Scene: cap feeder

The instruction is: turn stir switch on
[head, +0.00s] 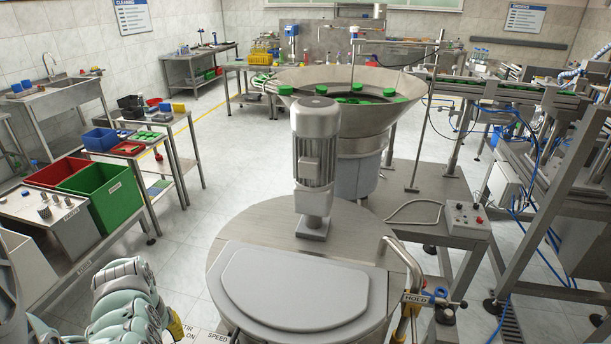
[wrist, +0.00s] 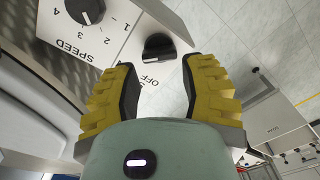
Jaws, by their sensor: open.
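The stir switch (wrist: 158,47) is a black knob on a light panel (wrist: 122,52), seen in the wrist view just beyond my fingertips. An OFF label is printed beside it, on the side toward my gripper. My gripper (wrist: 161,76), with yellow ridged fingers, is open and empty, its fingers spread to either side of the switch's line. I see no contact with the switch. In the head view the switch is hidden near the bottom edge. Only the panel's STIR, ON and SPEED lettering (head: 200,336) shows there, beside my arm.
A black SPEED knob (wrist: 85,10) with a number scale is close to the switch on the same panel. In the head view, the round mixer lid (head: 295,285) with its grey motor (head: 315,150) stands right of my arm. Green (head: 102,190) and red bins are at left.

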